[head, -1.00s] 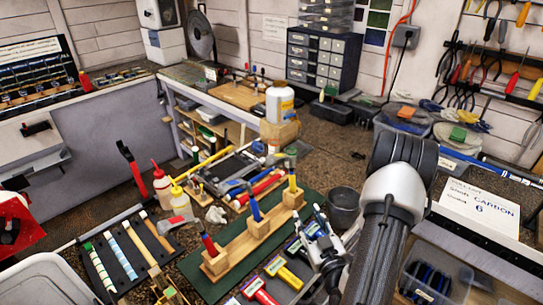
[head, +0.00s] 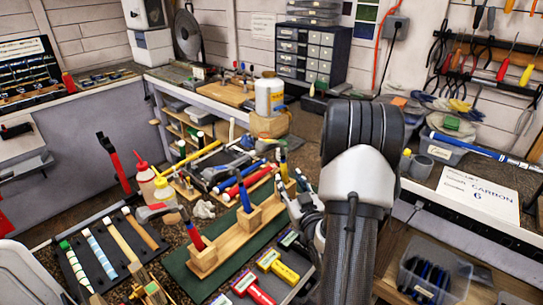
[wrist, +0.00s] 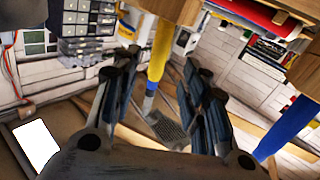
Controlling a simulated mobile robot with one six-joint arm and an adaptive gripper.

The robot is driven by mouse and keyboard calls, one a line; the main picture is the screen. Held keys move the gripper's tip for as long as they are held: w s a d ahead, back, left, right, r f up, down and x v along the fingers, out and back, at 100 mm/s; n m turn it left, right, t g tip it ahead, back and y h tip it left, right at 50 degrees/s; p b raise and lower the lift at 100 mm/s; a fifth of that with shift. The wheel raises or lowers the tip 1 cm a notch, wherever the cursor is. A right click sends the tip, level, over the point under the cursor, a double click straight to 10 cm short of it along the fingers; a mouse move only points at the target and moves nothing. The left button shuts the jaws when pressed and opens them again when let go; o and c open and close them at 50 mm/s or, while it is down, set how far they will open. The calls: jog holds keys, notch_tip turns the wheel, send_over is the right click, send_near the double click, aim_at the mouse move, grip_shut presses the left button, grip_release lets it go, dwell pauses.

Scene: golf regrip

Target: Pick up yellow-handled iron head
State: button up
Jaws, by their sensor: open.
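The yellow-handled iron head (head: 284,170) stands upright in the far block of a wooden rack (head: 229,239) in the head view. Its lower part is partly hidden by my gripper. In the wrist view, which looks upside down, its yellow handle (wrist: 160,50) hangs between the two fingers. I cannot tell whether it is fully inside the jaws, but no finger appears closed on it. My gripper (wrist: 161,68) is open and empty. In the head view my gripper (head: 295,203) is just right of the rack's far end.
A blue-handled head (head: 245,195) and a red-handled head (head: 193,232) stand in the same rack. The blue handle (wrist: 292,125) is right of my fingers in the wrist view. Yellow and red mallet-like pieces (head: 278,266) lie in front. Bottles (head: 163,190) stand left.

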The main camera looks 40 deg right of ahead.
aim_at(285, 172)
jog(key=b+x, duration=0.1)
jog(key=x, duration=0.5)
jog(key=shift+w+d, duration=0.25)
jog(key=shift+c, duration=0.5)
grip_shut()
